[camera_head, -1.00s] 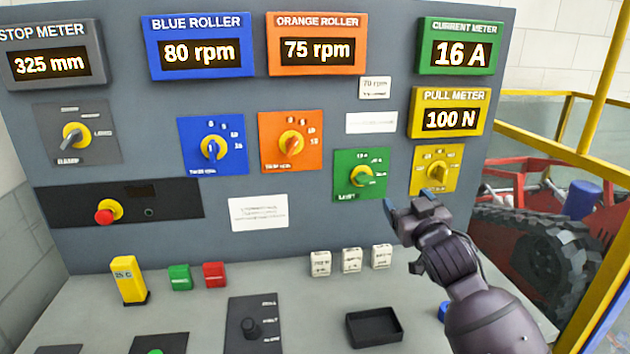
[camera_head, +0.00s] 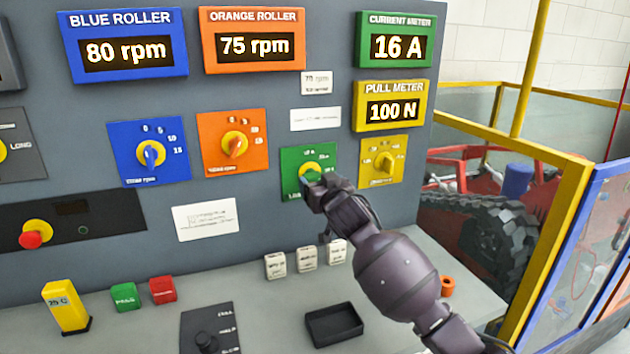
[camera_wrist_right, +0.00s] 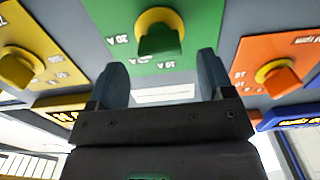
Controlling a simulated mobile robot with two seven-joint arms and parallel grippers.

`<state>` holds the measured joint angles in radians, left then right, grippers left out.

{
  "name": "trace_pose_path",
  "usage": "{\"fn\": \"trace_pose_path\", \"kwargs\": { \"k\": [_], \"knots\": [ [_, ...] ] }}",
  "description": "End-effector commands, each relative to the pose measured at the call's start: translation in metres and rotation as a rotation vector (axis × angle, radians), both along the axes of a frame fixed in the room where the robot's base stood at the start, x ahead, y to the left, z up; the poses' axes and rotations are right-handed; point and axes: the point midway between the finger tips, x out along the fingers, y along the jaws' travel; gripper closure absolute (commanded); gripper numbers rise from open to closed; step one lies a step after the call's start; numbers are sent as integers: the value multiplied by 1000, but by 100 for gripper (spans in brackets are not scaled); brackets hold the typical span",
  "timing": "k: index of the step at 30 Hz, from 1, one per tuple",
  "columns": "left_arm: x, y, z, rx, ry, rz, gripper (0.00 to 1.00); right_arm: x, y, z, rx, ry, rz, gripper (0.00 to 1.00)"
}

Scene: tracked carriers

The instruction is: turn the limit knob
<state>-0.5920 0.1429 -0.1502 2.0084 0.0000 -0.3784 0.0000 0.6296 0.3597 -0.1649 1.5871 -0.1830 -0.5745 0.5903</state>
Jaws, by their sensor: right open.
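The limit knob is the green knob (camera_head: 311,173) on a yellow ring, on the green plate (camera_head: 293,157) low on the upright panel. In the right wrist view the green knob (camera_wrist_right: 159,41) shows just beyond my two fingertips, with amp marks on its plate. My right gripper (camera_head: 318,189) is in front of the plate's lower part and partly covers it. In the wrist view the right gripper (camera_wrist_right: 162,80) is open, its fingers spread to either side below the knob, with nothing between them. I cannot tell if a finger touches the plate. My left gripper is not in view.
An orange knob (camera_head: 235,145) and a yellow knob (camera_head: 384,163) flank the green plate. The current meter (camera_head: 396,46) reads 16 A and the pull meter (camera_head: 391,111) 100 N. A black tray (camera_head: 334,324) and small white blocks (camera_head: 307,259) are on the desk below.

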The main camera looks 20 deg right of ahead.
Motion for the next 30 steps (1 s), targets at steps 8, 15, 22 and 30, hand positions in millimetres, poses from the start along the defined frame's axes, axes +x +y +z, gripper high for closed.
{"fn": "trace_pose_path", "kwargs": {
  "k": [8,15,22,30],
  "knots": [
    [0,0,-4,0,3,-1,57,26,1,-1,-1,0,1,26],
    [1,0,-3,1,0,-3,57,29,1,0,-1,0,0,26],
    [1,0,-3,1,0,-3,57,29,1,0,0,0,0,39],
    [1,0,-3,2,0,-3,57,29,1,0,0,0,1,75]
  ]
}}
